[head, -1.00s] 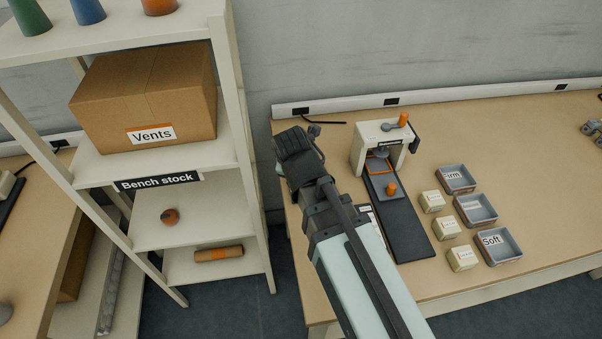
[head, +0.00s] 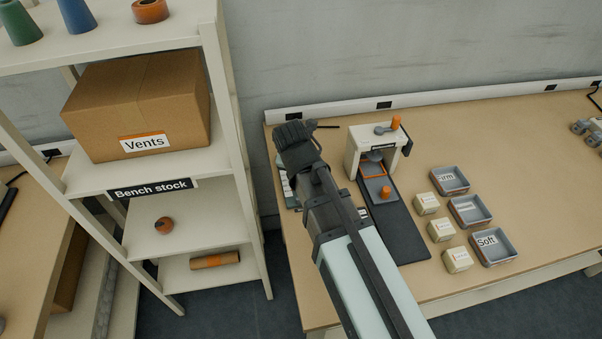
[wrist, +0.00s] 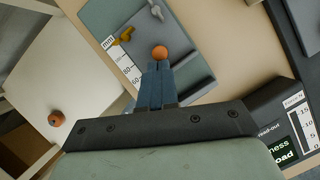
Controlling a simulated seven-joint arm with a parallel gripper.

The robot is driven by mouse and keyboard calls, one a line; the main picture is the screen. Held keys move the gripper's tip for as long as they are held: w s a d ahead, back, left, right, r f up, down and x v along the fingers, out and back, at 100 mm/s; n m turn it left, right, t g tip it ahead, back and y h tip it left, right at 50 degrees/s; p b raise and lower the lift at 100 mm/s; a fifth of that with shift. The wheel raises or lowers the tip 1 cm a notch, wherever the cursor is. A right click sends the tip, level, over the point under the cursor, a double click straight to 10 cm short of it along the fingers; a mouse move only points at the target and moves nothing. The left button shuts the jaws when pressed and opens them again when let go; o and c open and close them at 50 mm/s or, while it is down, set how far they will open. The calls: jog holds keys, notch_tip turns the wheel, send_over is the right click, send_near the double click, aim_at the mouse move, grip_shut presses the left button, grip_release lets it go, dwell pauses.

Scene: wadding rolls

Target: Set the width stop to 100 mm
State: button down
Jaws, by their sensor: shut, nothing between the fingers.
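My gripper (head: 290,142) is over the left end of the bench, in front of the wall, with its fingers hidden from the head camera. In the wrist view its blue-grey fingers (wrist: 157,72) are shut with nothing between them. Their tips overlap an orange round knob (wrist: 160,52) on a grey plate (wrist: 190,68); I cannot tell whether they touch it. A white mm scale (wrist: 124,63) with 80 and 60 legible runs along the plate's left edge. An orange-yellow pointer-like part (wrist: 123,37) lies beside it, above the 80 mark. Its exact reading is too small to tell.
A white press (head: 358,150) with orange knobs and a dark bed (head: 402,235) stands right of my arm. Small boxes (head: 441,231) and labelled trays (head: 489,262) are further right. A shelf rack (head: 225,130) stands close on the left. A read-out panel (wrist: 285,130) shows lower right.

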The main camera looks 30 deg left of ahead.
jog(key=w+a, duration=0.4)
jog(key=shift+w+a, duration=0.25)
jog(key=shift+w, duration=0.05)
jog(key=shift+s+d, duration=0.2)
jog(key=shift+s, duration=0.25)
jog(key=s, duration=0.2)
jog(key=s+d, duration=0.1)
jog(key=shift+s+d+r, duration=0.1)
jog(key=shift+s+r, duration=0.2)
jog(key=v, duration=0.9)
jog(key=shift+r, duration=0.3)
